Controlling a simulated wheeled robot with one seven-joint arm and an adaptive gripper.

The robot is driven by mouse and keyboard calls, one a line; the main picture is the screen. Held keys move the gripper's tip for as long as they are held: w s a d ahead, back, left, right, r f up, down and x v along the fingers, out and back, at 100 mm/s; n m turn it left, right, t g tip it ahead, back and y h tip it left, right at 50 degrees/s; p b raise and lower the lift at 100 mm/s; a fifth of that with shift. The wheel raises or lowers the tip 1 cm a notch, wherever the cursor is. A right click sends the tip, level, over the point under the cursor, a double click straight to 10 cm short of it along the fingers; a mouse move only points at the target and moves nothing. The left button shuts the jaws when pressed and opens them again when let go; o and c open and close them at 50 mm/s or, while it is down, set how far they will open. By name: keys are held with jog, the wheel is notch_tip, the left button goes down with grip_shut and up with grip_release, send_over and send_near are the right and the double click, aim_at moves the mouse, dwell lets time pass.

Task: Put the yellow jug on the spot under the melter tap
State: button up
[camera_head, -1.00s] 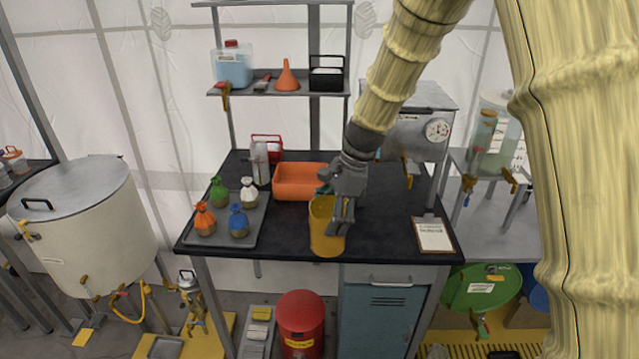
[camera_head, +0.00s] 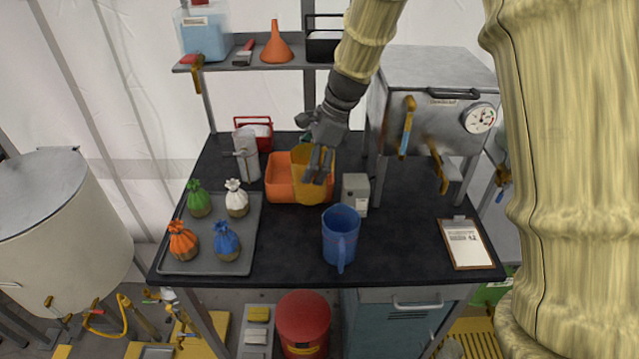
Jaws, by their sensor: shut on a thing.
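My gripper (camera_head: 320,165) is shut on the yellow jug (camera_head: 309,190) near the middle of the black bench. The jug is upright in front of the orange bin and overlaps it in the picture. I cannot tell whether its base touches the bench. The grey box with a dial (camera_head: 425,105), which looks like the melter, stands on legs at the right. A brass tap (camera_head: 438,168) hangs from its front, to the right of my gripper. No marked spot shows clearly on the bench below that tap.
A blue jug (camera_head: 340,238) stands near the bench's front edge, with a small grey box (camera_head: 355,192) behind it. A tray (camera_head: 205,262) of tied bags is at left. The orange bin (camera_head: 281,180) is behind the yellow jug. A clipboard (camera_head: 465,243) lies front right.

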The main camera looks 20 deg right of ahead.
aim_at(310, 195)
notch_tip(310, 195, down, 5)
jog(key=shift+w+f+p, duration=0.15)
jog(key=shift+p, duration=0.5)
jog(key=shift+f+p, duration=0.55)
jog(key=shift+f, duration=1.8)
jog(key=shift+f, duration=0.15)
jog(key=o, duration=1.1)
jog(key=shift+c, duration=0.2)
